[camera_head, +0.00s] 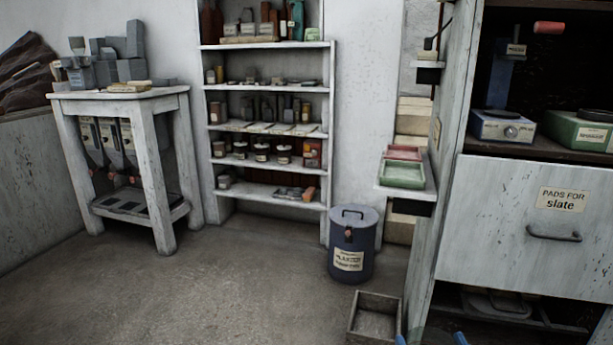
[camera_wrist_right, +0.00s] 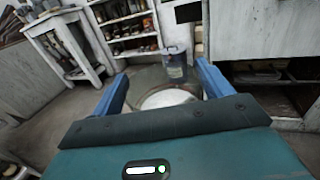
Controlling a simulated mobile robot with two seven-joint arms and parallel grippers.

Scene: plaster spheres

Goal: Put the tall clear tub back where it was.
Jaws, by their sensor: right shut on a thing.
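My right gripper (camera_head: 431,339) shows only as blue fingertips at the bottom edge of the head view. In the right wrist view its two blue fingers (camera_wrist_right: 161,76) are shut on the clear tub (camera_wrist_right: 167,98), one on each side. The tub is see-through, with a round outline and something pale showing in it. In the head view only a faint see-through part of the tub (camera_head: 436,336) shows between the fingertips; the rest is below the frame. My left gripper is not in view.
A white cabinet with a drawer (camera_head: 491,220) stands close on the right, with an open low shelf beneath. A blue plaster bin (camera_head: 351,260) and a wooden box (camera_head: 375,299) are on the floor ahead. A shelf unit (camera_head: 330,150) and worktable (camera_head: 170,91) stand behind. Floor at left is clear.

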